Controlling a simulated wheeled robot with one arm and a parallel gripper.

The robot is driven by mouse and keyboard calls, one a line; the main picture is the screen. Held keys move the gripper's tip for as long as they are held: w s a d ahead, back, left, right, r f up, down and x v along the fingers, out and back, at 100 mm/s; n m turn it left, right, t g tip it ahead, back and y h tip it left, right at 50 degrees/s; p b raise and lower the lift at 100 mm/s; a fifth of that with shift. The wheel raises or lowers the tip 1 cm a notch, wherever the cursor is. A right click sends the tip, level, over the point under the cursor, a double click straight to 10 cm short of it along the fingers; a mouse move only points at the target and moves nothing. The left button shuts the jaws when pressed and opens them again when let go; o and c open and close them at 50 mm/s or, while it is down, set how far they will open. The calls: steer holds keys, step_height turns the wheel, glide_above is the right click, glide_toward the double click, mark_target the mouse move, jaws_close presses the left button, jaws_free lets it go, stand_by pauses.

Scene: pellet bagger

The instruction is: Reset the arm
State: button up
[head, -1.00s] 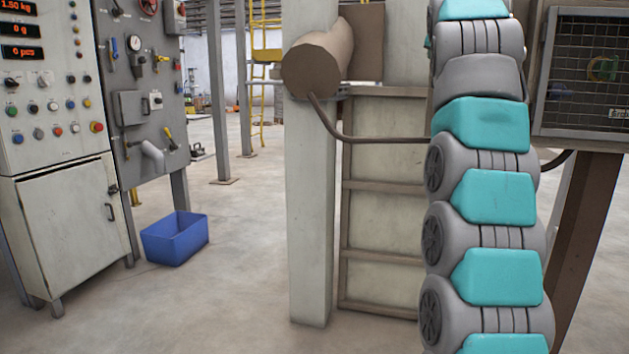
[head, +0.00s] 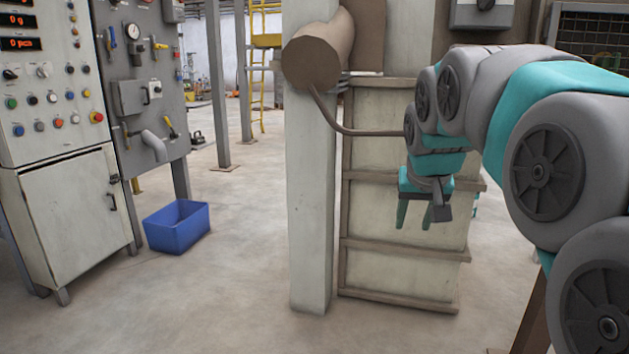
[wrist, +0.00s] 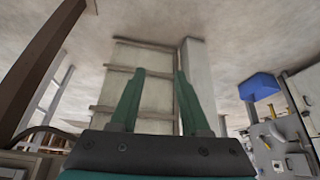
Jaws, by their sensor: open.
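My gripper (head: 414,213) hangs from my bent grey and teal arm, in front of the ribbed pale panel at the right of the head view. Its two teal fingers point down and stand apart, with nothing between them. In the wrist view the open fingers (wrist: 155,98) show with the panel and floor beyond, the scene appearing upside down.
A pale post (head: 312,210) stands left of the ribbed panel (head: 380,265). A blue bin (head: 176,237) sits on the floor by the control cabinet (head: 75,215). Open floor lies between the bin and the post. A brown pipe (head: 315,60) juts out above.

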steer(key=s+a+f+g, duration=0.1)
steer(key=s+f+g, duration=0.1)
steer(key=s+f, duration=0.5)
steer(key=s+a+f+n+g+p, duration=0.1)
steer(key=s+f+g, duration=0.2)
steer(key=s+f, duration=0.4)
steer(key=s+a+f+g+y+p, duration=0.1)
steer(key=s+f, duration=0.6)
steer(key=s, duration=1.3)
steer(key=shift+s+n+g, duration=0.3)
steer(key=shift+s+g, duration=0.05)
steer(key=shift+g, duration=0.45)
